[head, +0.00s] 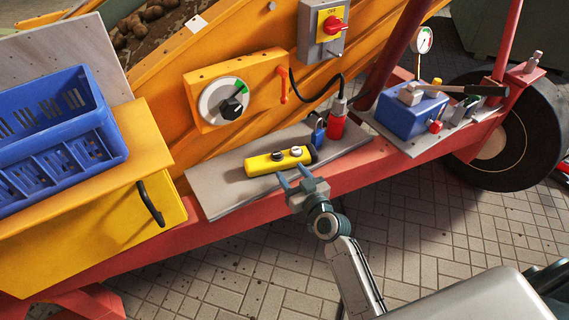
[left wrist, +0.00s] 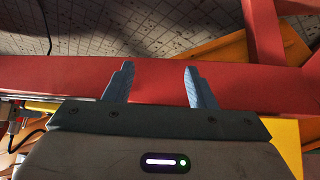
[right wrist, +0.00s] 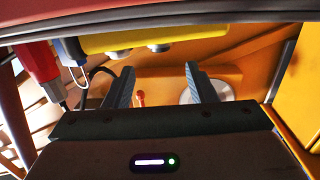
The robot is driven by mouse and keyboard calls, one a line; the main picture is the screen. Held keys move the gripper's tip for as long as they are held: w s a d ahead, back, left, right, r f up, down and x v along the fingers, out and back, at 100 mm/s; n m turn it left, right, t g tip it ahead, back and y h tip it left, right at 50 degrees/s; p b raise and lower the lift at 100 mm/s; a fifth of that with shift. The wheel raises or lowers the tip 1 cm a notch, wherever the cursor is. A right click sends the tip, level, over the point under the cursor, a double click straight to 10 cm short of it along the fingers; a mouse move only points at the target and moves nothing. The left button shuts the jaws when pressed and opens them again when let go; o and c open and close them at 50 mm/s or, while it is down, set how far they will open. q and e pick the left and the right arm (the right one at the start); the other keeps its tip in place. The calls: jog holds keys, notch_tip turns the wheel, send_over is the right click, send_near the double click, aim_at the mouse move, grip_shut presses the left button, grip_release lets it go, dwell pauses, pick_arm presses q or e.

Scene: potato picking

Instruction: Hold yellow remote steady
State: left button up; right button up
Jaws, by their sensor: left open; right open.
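The yellow remote (head: 265,165) lies on a grey shelf plate (head: 218,192), with two round knobs on its top and a dark right end. It also shows in the right wrist view (right wrist: 185,28) along the top, its knobs pointing down in that picture. My right gripper (head: 293,177) is open and empty just in front of the remote's right part. Its fingers, also in the right wrist view (right wrist: 160,80), are apart from the remote there. My left gripper (left wrist: 158,85) is open and empty, before a red beam; it is not seen in the head view.
A blue padlock (head: 317,131) and red plug (head: 337,120) with a black cable stand right of the remote. A yellow dial box (head: 258,88) is behind. A blue crate (head: 105,140) sits left above a yellow drawer (head: 100,240). A blue box (head: 405,119) and wheel are at right.

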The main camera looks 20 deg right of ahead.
jog(key=v, duration=0.5)
